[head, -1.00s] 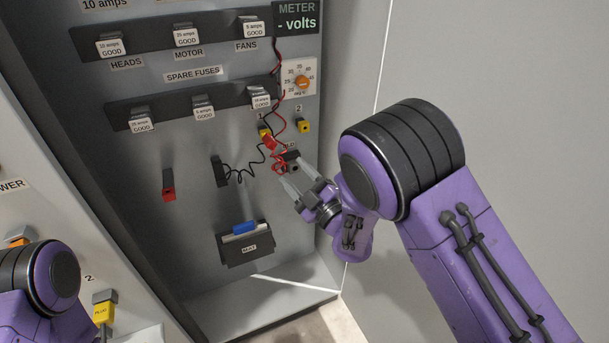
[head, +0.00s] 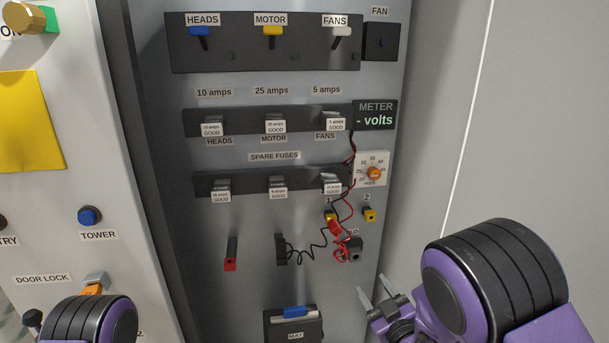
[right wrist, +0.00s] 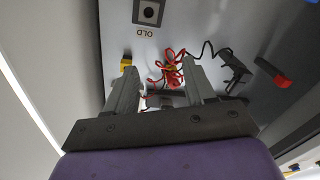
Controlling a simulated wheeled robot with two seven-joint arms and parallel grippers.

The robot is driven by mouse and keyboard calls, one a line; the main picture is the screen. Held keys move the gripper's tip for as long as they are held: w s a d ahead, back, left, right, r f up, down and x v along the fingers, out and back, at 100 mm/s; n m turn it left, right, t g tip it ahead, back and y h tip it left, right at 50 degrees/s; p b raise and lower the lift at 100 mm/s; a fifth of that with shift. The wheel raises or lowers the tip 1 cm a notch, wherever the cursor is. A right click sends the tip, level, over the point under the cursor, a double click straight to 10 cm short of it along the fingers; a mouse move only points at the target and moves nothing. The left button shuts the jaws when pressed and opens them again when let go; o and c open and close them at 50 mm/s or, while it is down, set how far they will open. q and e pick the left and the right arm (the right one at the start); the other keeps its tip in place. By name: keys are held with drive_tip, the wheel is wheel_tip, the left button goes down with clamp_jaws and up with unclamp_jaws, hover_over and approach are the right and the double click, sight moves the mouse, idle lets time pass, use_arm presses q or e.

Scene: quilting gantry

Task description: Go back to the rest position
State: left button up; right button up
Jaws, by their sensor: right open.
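My right gripper (head: 376,298) is at the lower right of the panel in the head view, low and in front of it. Its two fingers are apart with nothing between them. In the right wrist view the fingers of the right gripper (right wrist: 160,95) also stand apart, with the panel and a tangle of red wire (right wrist: 172,68) behind them. Part of my left arm shows at the lower left of the head view, but its gripper is out of the picture.
The panel carries switches, fuses, a meter (head: 376,116), an orange dial (head: 375,173) and red and black leads (head: 340,232). A dark holder (head: 293,325) is mounted low. A white cabinet (head: 120,150) stands left. A bare grey wall (head: 520,120) is at right.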

drive_tip(key=s+d+f+m+g+h+p, duration=0.25)
drive_tip(key=s+d+f+m+g, duration=0.2)
drive_tip(key=s+f, duration=0.35)
drive_tip(key=s+d+f+m+g+h+p, duration=0.2)
drive_tip(key=s+d+f+m+g+h, duration=0.25)
drive_tip(key=s+f+m, duration=0.35)
drive_tip(key=s+d+f+g+p, duration=0.1)
drive_tip(key=s+g, duration=0.1)
drive_tip(key=s, duration=0.8)
drive_tip(key=s+d+f+m+g+p, duration=0.1)
drive_tip(key=s+g+p, duration=0.1)
drive_tip(key=s, duration=0.8)
drive_tip(key=shift+d+f+g, duration=0.3)
drive_tip(key=shift+f+g, duration=0.1)
drive_tip(key=shift+g, duration=0.3)
